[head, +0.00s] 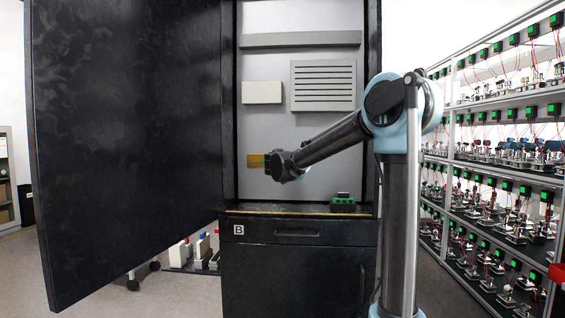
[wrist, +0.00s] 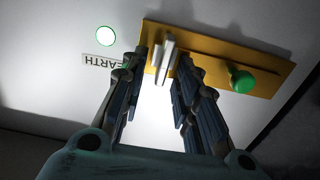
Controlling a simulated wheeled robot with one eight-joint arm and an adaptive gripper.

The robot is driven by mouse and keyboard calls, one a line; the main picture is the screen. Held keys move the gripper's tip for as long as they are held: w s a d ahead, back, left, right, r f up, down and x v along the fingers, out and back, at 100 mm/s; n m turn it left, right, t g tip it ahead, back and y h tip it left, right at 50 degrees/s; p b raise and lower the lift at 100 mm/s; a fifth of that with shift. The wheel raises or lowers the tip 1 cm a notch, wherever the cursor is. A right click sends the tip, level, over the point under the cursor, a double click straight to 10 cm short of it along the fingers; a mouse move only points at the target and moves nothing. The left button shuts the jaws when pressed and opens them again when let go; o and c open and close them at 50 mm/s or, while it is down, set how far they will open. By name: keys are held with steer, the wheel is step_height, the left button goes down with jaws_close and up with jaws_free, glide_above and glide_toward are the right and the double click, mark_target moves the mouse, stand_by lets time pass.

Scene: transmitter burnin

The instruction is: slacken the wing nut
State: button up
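A pale metal wing nut (wrist: 165,55) sits on a yellow-brown plate (wrist: 222,52) on the light cabinet back wall in the wrist view. The plate also shows in the head view (head: 254,160), partly hidden by my gripper. My gripper (wrist: 166,62) is open, its two dark fingers on either side of the wing nut. A small gap seems to show at each side; contact cannot be made out. In the head view my gripper (head: 268,162) is inside the cabinet, in front of the plate, and hides the nut.
A green knob (wrist: 242,80) sticks out of the plate beside the right finger. The black cabinet door (head: 130,140) stands open. A green-black block (head: 343,203) stands on the cabinet floor.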

jaws_close()
steer(key=shift+d, duration=0.1)
